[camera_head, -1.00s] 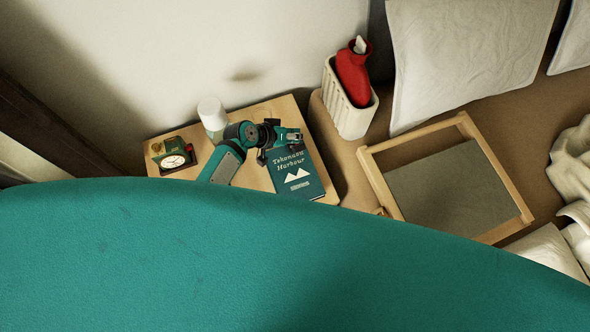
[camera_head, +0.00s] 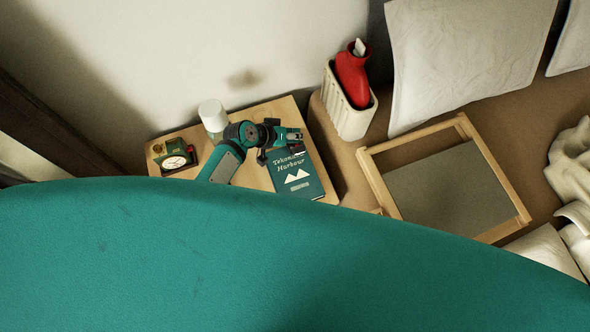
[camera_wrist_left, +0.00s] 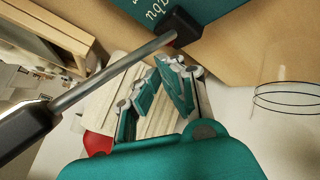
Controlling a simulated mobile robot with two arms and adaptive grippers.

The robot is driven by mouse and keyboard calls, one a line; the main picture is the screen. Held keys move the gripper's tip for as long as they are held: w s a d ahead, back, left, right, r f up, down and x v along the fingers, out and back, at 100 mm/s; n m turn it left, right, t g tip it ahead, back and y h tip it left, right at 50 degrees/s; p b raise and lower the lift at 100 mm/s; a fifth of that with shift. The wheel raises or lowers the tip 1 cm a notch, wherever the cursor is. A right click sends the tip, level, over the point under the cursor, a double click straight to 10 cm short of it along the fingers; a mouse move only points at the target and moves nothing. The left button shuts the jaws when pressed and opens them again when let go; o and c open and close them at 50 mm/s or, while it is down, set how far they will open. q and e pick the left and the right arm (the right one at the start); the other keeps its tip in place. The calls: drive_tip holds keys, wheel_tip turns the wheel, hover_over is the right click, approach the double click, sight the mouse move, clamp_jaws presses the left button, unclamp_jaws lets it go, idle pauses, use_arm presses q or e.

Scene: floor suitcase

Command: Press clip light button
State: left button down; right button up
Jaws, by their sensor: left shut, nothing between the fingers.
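My left gripper (camera_head: 297,136) is over the back edge of the teal book (camera_head: 298,184) on the wooden bedside table, in the head view. Its fingers are shut and empty; in the left wrist view they meet at the tips (camera_wrist_left: 167,62). What looks like the clip light shows there as a thin metal rod (camera_wrist_left: 118,72) between a black block (camera_wrist_left: 184,26) by the book and a larger black part (camera_wrist_left: 25,125) at the left edge. The fingertips appear apart from it. I cannot make out its button. In the head view my arm largely hides it. My right gripper is out of view.
A wooden frame (camera_head: 415,133) lies farther right. My teal body hides the foreground.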

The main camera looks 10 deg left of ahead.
sight(295, 144)
use_arm(q)
wheel_tip(295, 144, up, 6)
drive_tip(key=p, duration=0.5)
drive_tip(key=shift+p, duration=0.3)
idle(0.3)
